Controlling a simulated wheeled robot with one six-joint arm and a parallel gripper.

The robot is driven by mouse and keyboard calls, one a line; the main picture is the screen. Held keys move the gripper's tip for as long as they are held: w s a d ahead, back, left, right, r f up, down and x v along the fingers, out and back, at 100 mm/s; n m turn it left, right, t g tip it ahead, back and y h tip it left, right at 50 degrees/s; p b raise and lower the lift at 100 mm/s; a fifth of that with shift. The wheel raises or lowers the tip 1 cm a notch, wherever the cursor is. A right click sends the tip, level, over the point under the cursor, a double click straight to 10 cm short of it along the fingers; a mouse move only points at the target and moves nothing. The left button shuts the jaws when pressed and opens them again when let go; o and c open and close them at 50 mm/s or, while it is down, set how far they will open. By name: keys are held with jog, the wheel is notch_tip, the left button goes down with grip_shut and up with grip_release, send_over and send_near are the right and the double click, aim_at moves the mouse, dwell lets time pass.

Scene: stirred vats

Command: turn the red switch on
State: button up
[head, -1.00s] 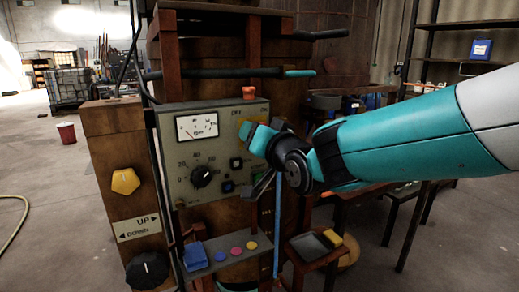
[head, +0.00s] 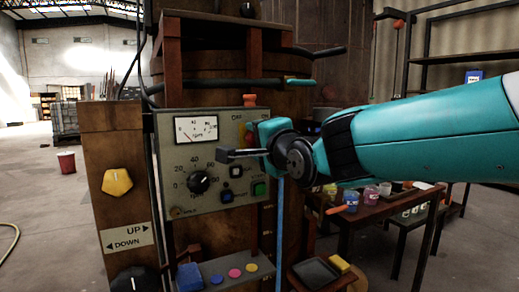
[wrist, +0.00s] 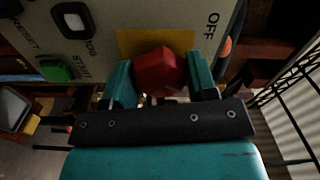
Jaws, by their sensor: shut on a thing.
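The red switch (wrist: 160,72) shows in the wrist view as a red knob on a yellow plate (wrist: 130,40), with an OFF label beside the plate. My gripper (wrist: 162,85) has one teal finger on each side of the knob and is shut on it. In the head view my gripper (head: 255,133) is at the upper right of the grey control panel (head: 225,148) and hides most of the switch. I cannot tell the switch's exact setting.
The panel also carries a meter (head: 196,130), a black dial (head: 199,182) and a green button (head: 259,188). A dark bar (head: 250,82) runs above the panel. A table with jars (head: 371,195) stands at the right.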

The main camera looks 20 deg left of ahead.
jog(key=shift+m+b, duration=0.45)
jog(key=shift+m, duration=0.65)
jog(key=o, duration=0.9)
jog(key=b+v, duration=0.3)
jog(key=v, duration=1.4)
jog(key=shift+s+d, duration=0.2)
